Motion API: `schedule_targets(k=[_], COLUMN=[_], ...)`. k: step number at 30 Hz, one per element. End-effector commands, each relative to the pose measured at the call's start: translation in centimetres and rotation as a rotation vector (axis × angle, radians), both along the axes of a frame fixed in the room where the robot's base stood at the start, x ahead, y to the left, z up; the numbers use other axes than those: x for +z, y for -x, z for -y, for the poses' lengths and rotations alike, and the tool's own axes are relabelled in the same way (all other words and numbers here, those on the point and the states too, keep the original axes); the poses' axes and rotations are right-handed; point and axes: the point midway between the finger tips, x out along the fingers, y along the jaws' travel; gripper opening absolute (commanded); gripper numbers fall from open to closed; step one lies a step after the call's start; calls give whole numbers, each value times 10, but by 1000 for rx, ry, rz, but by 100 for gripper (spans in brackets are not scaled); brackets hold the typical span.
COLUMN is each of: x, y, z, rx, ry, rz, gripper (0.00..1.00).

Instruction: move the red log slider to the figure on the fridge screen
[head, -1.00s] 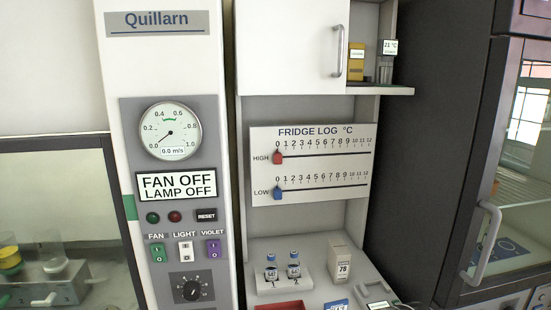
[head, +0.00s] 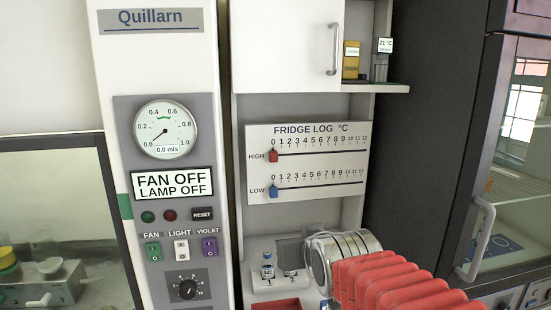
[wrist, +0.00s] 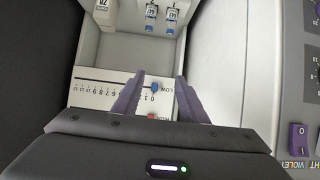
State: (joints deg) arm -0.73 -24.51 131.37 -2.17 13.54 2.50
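The red log slider (head: 273,156) is at 0 on the HIGH line of the white FRIDGE LOG board (head: 310,195). The blue slider (head: 273,191) is at 0 on the LOW line. My gripper (wrist: 158,80) is open and empty in the wrist view. There the board (wrist: 100,75) appears upside down, with the blue slider (wrist: 155,88) between the purple fingers in the picture. The red slider (wrist: 152,116) shows only partly above my gripper body. I see no contact. I cannot make out a fridge screen with a readable figure.
A shelf below the board holds vials (head: 267,268) and a red tray (head: 276,304). A small 21 °C display (head: 384,45) stands on the upper shelf. The Quillarn panel (head: 165,180) is to the left, and a dark glass-doored cabinet (head: 425,150) to the right.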

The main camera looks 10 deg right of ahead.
Motion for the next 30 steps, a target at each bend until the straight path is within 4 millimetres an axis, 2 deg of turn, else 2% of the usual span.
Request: schedule_targets(k=[1,6,9,12,18,30], x=[9,49,70,87,103,105], y=[-19,-78,-107,-128,-145,-146], z=[0,0,1,0,-1,-1], rx=[0,3,-5,-2,-1,-1], ry=[0,-1,2,0,0,0], rz=[47,243,351,441,527,531], gripper=[39,39,39,39,39,39])
